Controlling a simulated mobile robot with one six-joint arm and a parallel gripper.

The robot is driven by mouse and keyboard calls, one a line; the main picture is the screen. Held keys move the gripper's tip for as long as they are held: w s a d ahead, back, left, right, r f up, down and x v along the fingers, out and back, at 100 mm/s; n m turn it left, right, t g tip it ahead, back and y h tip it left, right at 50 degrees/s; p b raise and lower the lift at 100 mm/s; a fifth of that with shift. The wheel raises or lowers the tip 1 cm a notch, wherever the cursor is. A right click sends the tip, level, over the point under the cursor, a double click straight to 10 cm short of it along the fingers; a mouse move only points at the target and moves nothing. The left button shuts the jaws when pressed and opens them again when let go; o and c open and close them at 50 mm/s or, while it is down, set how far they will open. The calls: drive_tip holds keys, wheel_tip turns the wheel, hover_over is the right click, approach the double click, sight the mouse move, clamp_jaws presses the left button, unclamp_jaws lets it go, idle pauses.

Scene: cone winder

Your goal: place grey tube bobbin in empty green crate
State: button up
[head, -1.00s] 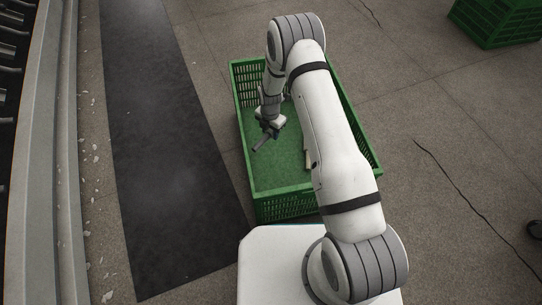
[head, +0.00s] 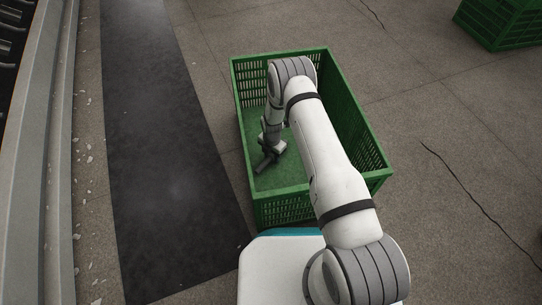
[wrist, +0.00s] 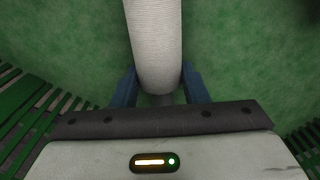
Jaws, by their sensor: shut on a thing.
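The green crate (head: 285,207) stands on the floor in front of my base. My gripper (head: 271,156) is down inside its walls, towards the left side. My gripper is shut on the grey tube bobbin (head: 264,164), which slants down-left from the jaws. In the wrist view the ribbed grey bobbin (wrist: 155,40) runs up between the two blue fingers of my gripper (wrist: 158,88). The green crate floor (wrist: 235,50) lies behind it. I cannot tell whether the bobbin touches the crate floor. My arm hides much of the crate's middle and right inside.
A second green crate (head: 500,22) stands at the far right top. A dark mat (head: 160,130) runs along the floor left of the crate, beside a machine frame (head: 45,150) at the left edge. The floor (head: 440,130) right of the crate is clear.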

drive_tip(key=shift+r, duration=0.1)
drive_tip(key=o, duration=1)
wheel_tip(320, 180, up, 12)
drive_tip(key=p, duration=0.5)
